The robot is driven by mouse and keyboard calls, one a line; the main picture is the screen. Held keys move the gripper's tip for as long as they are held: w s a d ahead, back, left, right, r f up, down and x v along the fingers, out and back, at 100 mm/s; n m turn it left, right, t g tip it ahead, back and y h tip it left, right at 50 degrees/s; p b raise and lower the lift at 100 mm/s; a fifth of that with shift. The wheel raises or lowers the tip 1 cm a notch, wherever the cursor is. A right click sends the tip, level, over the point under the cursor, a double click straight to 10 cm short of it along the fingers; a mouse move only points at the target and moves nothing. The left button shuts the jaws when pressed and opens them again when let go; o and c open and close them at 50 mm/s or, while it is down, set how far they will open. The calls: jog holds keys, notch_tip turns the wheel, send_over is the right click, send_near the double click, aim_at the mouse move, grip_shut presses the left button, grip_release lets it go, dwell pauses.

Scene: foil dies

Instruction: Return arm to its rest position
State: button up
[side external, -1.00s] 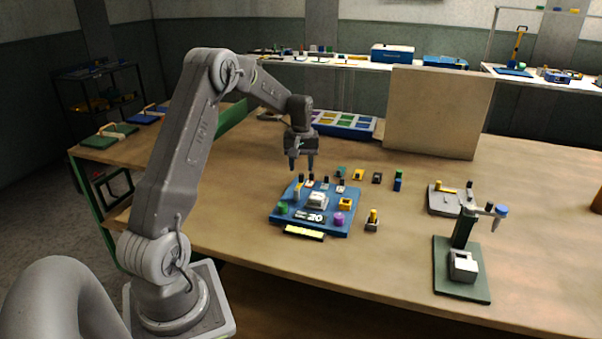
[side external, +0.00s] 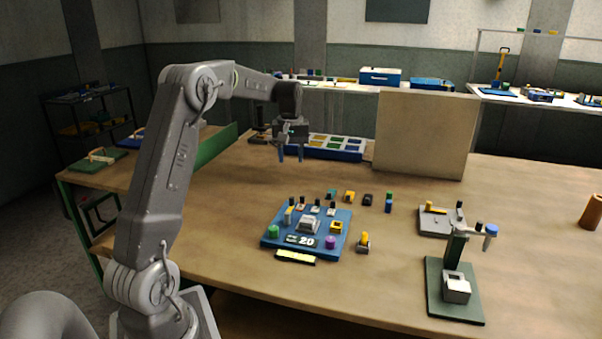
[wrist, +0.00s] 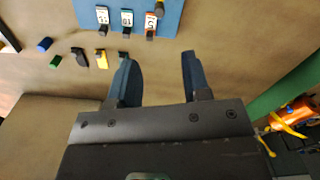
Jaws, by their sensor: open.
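My gripper (side external: 291,155) hangs in the air above the table, behind the blue board in the side external view. It points down with its two fingers apart and nothing between them. In the wrist view the fingers (wrist: 157,75) are spread, with bare tabletop between them. The blue board (side external: 280,243) lies on the table (side external: 390,265) with small coloured dies, a pale block (side external: 308,224) and a "20" plate on it. Its edge with several tagged dies shows at the top of the wrist view (wrist: 172,22).
Several small coloured blocks (side external: 349,196) stand behind and right of the board. A compartment tray (side external: 340,155) and an upright tan panel (side external: 424,138) are at the back. A green stand (side external: 449,310) and a grey plate (side external: 433,225) are at right. The front middle is clear.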

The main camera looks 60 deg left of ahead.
jog(key=s+d+r+m+t, duration=0.1)
jog(key=s+d+r+m, duration=0.15)
jog(key=d, duration=0.35)
jog(key=s+d+r+m+t+y, duration=0.1)
jog(key=d+r, duration=0.2)
jog(key=d, duration=0.4)
jog(key=s+d+r+m, duration=0.2)
jog(key=d, duration=0.4)
jog(key=s+d+f+m+t, duration=0.1)
jog(key=s+d+m, duration=0.2)
jog(key=s+d, duration=0.4)
jog(key=s+d+f+m+t+h, duration=0.1)
jog(key=s+d+m+t, duration=0.1)
jog(key=s+d+m, duration=0.2)
jog(key=s+d, duration=0.3)
jog(key=s, duration=0.1)
jog(key=shift+d+f+t, duration=0.15)
jog(key=shift+f+t, duration=0.15)
jog(key=shift+f, duration=0.1)
